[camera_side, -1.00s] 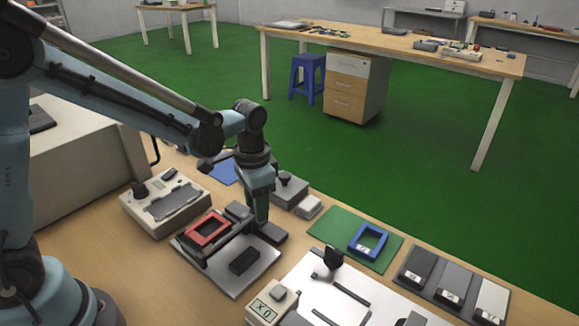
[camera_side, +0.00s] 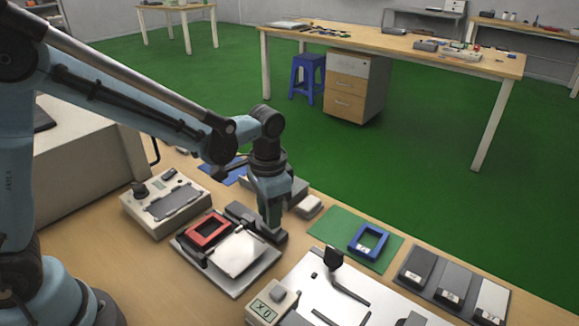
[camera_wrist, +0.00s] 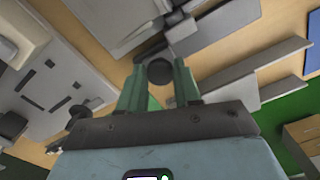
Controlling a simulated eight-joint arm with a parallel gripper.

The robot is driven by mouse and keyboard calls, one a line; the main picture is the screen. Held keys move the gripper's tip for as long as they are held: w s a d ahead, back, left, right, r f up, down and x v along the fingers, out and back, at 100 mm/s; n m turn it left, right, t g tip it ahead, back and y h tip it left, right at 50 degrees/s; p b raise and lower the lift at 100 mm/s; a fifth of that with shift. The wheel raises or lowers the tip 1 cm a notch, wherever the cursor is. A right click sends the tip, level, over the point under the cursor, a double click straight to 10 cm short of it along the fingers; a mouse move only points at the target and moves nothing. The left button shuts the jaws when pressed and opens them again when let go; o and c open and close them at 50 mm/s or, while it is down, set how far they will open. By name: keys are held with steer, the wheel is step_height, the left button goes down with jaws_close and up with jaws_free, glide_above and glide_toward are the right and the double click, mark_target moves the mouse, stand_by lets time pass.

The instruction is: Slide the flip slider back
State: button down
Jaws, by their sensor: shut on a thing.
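The flip slider device is a grey metal base plate (camera_side: 205,268) with a red frame (camera_side: 208,231) at its left and a pale flat panel (camera_side: 239,252) at its right. A dark slider part (camera_side: 247,216) runs along its far side. My gripper (camera_side: 272,226) points down at the far right corner of this device. In the wrist view, the green fingers of my gripper (camera_wrist: 160,76) are shut on a dark round knob (camera_wrist: 159,71). In the side view the knob is hidden behind the gripper.
A beige box with a grey screen-like plate (camera_side: 176,202) stands to the left. A white panel with slots (camera_side: 320,275) lies to the right, near a green mat (camera_side: 325,226) with a blue frame (camera_side: 368,242). A small light block (camera_side: 308,207) sits close behind my gripper.

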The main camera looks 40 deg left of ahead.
steer(key=c, duration=0.8)
jaws_free()
steer(key=shift+w+d, duration=0.1)
steer(key=shift+d, duration=0.15)
step_height(320, 180, up, 12)
steer(key=shift+r, duration=0.1)
steer(key=shift+s+a+f+n+t, duration=0.4)
steer(key=shift+s+a+n+t, duration=0.35)
steer(key=shift+s+a+t, duration=0.75)
steer(key=shift+s+a+f+n+t, duration=0.4)
steer(key=shift+s+a+n+t, duration=0.45)
steer(key=shift+s+a, duration=0.7)
steer(key=shift+s+a+f+n+t, duration=0.4)
steer(key=shift+s+a+n+t, duration=0.2)
steer(key=shift+s+a+t, duration=0.95)
